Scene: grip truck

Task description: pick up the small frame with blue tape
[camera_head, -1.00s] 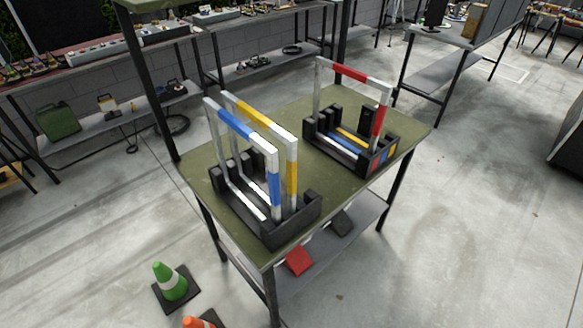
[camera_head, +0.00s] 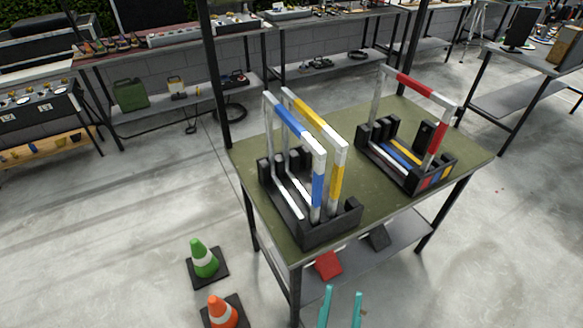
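The frame with blue tape (camera_head: 292,122) stands upright in the left black rack (camera_head: 322,232) on the green table. It is white with blue tape on its top bar and near upright. A similar frame with yellow tape (camera_head: 320,124) stands just behind it in the same rack. A frame with red tape (camera_head: 424,90) stands in the right black rack (camera_head: 405,178). My gripper (camera_head: 343,292) shows as two teal fingers at the bottom edge. They are apart with nothing visible between them. In the picture, they are below the table's front edge, away from the blue-taped frame.
The green table (camera_head: 378,207) has dark posts and a lower shelf holding a red block (camera_head: 327,265) and a dark block (camera_head: 378,237). A green cone (camera_head: 204,258) and an orange cone (camera_head: 221,313) stand on the floor at its left. The floor at right is clear.

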